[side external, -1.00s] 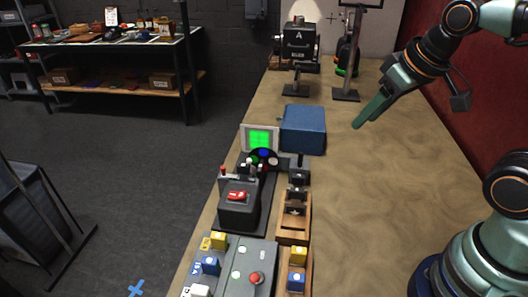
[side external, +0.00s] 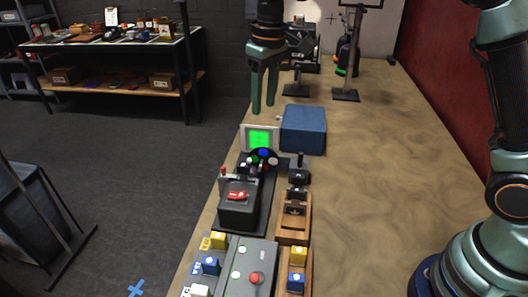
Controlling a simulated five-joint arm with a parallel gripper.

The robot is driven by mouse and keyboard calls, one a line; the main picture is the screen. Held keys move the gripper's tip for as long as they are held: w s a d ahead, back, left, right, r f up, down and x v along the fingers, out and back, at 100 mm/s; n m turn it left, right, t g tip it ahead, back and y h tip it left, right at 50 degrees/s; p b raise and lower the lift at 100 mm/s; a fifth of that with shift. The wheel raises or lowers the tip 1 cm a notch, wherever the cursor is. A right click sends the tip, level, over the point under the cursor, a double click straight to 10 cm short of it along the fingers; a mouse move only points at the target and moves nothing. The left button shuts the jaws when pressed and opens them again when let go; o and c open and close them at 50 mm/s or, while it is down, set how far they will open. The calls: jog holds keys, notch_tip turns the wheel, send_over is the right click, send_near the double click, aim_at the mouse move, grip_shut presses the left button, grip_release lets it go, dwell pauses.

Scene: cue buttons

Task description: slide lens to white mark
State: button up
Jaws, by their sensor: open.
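My gripper (side external: 264,107) points down with its two green fingers apart and empty. It is above and behind the green-screened monitor (side external: 260,140), to the left of the blue box (side external: 303,130). No lens or white mark can be picked out for certain. A wooden tray (side external: 294,235) holding small dark parts stands right of the grey console. A black upright piece (side external: 298,172) stands just behind that tray; I cannot tell whether either includes the lens.
A dark console with a red switch (side external: 237,196) and a grey button panel (side external: 253,258) line the bench's left edge. Yellow and blue blocks (side external: 298,268) sit in front of the tray. A stand (side external: 346,93) rises at the back.

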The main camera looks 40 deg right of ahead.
aim_at(249, 159)
jog(key=shift+n+g, duration=0.3)
jog(key=shift+g, duration=0.2)
jog(key=w+a+f, duration=0.1)
jog(key=f, duration=0.4)
jog(key=w+f, duration=0.1)
jog(key=f, duration=0.5)
jog(key=a+f, duration=0.1)
jog(key=f, duration=0.4)
jog(key=shift+w+a+f, duration=0.15)
jog(key=shift+w+a, duration=0.15)
jog(key=shift+w, duration=0.1)
